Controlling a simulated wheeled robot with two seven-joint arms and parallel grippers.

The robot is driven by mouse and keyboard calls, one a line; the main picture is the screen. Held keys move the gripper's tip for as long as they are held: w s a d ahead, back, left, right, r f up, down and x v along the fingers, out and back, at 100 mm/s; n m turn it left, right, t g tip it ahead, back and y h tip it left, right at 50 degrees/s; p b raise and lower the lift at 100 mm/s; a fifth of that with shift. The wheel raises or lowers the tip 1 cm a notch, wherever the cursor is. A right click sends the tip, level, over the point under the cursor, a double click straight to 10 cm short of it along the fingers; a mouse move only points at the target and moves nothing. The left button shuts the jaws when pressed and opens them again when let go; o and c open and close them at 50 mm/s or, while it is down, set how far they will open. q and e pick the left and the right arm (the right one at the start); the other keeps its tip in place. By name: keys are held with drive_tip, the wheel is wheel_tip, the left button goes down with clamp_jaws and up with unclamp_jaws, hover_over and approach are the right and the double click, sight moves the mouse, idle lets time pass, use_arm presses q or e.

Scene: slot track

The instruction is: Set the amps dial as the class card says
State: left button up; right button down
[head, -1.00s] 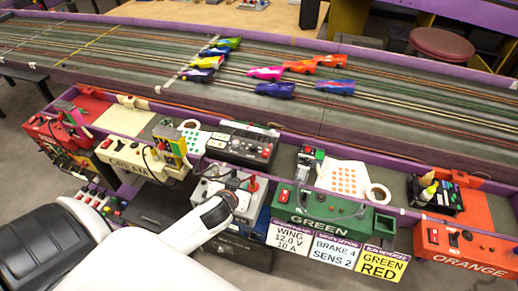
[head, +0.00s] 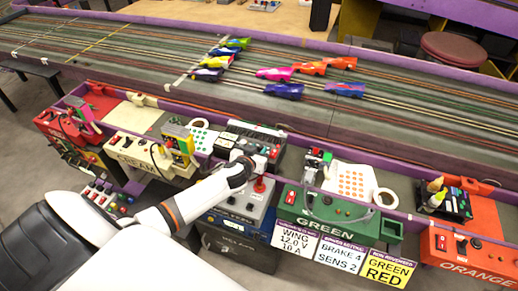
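The class cards hang on the front below the green station: one reads "WING 12.0 V 10 A" (head: 295,241), beside it a "BRAKE 4 SENS 2" card (head: 339,254) and a yellow "GREEN RED" card (head: 386,269). The power supply box (head: 238,205), grey on top and blue below, stands left of the cards. A red knob (head: 260,185) sticks up from its top. My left gripper (head: 246,163) is over the back of this box, left of and behind the red knob. Its fingers are too small and hidden to read. I cannot make out the amps dial. My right gripper is out of view.
A green station box (head: 325,213) stands right of the supply, an orange one (head: 465,252) farther right. A black control box (head: 250,143) lies just behind my gripper. Several toy cars (head: 284,90) stand on the slot track behind the purple rail.

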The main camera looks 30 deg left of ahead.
use_arm(q)
drive_tip(key=shift+x, duration=0.85)
drive_tip(key=shift+c, duration=0.3)
clamp_jaws()
